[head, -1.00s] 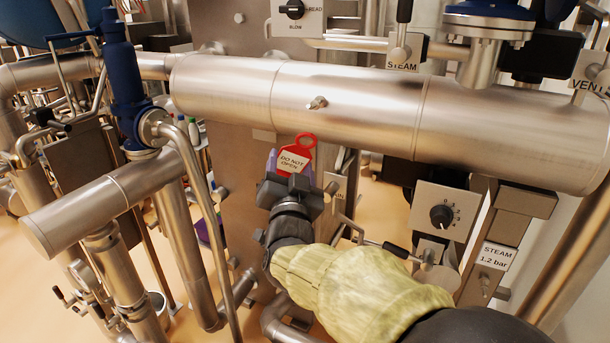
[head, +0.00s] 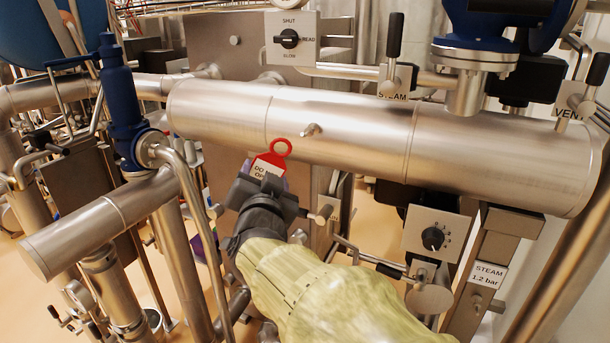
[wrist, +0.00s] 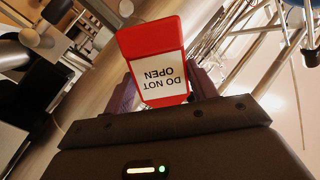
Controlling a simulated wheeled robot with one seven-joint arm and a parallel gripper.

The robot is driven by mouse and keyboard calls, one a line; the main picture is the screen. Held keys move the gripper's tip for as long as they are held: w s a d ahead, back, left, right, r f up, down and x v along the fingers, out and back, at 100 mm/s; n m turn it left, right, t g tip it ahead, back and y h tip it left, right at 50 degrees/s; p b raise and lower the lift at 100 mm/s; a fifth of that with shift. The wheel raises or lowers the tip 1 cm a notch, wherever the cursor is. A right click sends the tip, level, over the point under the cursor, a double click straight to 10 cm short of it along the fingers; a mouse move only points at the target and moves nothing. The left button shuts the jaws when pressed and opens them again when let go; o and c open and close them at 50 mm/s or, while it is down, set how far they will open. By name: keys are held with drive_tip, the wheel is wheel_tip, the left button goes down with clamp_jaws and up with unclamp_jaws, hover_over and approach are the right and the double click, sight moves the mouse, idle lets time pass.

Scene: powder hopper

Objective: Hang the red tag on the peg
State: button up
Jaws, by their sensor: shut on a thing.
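The red tag (head: 266,163) has a ring at its top and a white "DO NOT OPEN" label. My gripper (head: 264,180) is shut on its lower end, and the ring points up. In the head view the ring overlaps the lower edge of the large steel pipe. The peg (head: 312,130) is a short metal stub on the pipe's front, up and right of the ring, apart from it in the picture. In the wrist view the tag (wrist: 155,60) stands between the purple finger pads of my gripper (wrist: 163,92); its ring is not visible there.
The large horizontal pipe (head: 350,135) spans the view above my gripper. A blue valve (head: 122,90) and a thinner pipe (head: 100,220) stand at left. A dial box (head: 432,235) and a lever (head: 375,262) are at lower right.

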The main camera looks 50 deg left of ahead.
drive_tip(key=w+a+f+b, duration=0.1)
drive_tip(key=w+a, duration=0.3)
drive_tip(key=w, duration=0.4)
drive_tip(key=shift+w+f, duration=0.25)
idle(1.1)
idle(0.5)
drive_tip(key=o, duration=1.1)
drive_tip(key=shift+c, duration=0.2)
drive_tip(key=shift+s, duration=0.1)
drive_tip(key=b+v, duration=0.7)
drive_tip(key=v, duration=1)
